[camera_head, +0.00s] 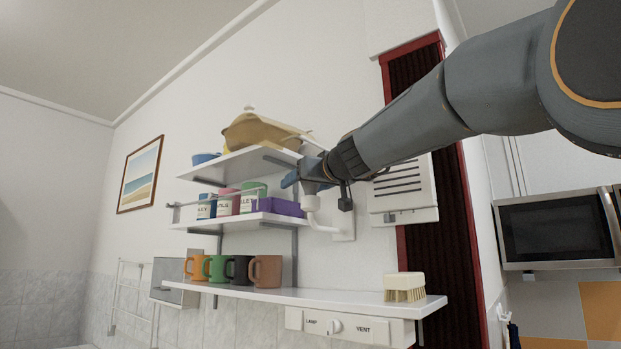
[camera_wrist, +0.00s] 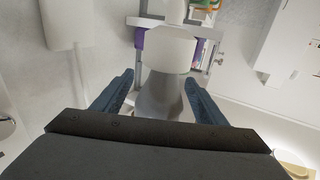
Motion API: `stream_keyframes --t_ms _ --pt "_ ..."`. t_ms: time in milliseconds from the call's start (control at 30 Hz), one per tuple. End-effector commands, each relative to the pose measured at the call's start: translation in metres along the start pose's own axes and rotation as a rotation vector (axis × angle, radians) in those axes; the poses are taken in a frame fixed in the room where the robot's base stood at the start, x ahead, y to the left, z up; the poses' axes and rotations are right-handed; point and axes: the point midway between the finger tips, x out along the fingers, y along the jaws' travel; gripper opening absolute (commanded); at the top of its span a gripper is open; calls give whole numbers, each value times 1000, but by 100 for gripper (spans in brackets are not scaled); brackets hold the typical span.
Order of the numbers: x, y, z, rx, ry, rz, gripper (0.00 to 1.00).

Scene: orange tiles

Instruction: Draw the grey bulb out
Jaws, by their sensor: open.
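The grey bulb (camera_wrist: 160,98) shows in the wrist view, its narrow end meeting a white lamp socket (camera_wrist: 166,50). My gripper (camera_wrist: 160,78) is open, with one blue finger on each side of the bulb and a visible gap on both sides. In the head view my gripper (camera_head: 298,179) is at the wall lamp, just above its white socket (camera_head: 310,203) on a bent arm from a wall plate (camera_head: 343,226). The bulb cannot be made out there behind my gripper.
Shelves with several mugs (camera_head: 266,271), a purple box (camera_head: 281,207) and a tan bowl (camera_head: 262,131) stand left of my gripper. A white vented box (camera_head: 404,186) is close on the right. A brush (camera_head: 404,288) lies on the lower shelf (camera_head: 330,299).

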Motion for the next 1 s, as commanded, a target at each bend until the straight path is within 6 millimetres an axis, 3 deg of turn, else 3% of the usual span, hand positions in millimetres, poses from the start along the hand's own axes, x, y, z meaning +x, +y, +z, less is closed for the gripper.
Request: stream_keyframes --t_ms 133,300,400,767,1000 --pt "0 0 0 0 0 0 63" --pt "0 0 0 0 0 -1 34" --pt "0 0 0 0 0 -1 22" --pt "0 0 -3 0 0 -1 22" --pt "-1 0 -20 0 0 0 22"
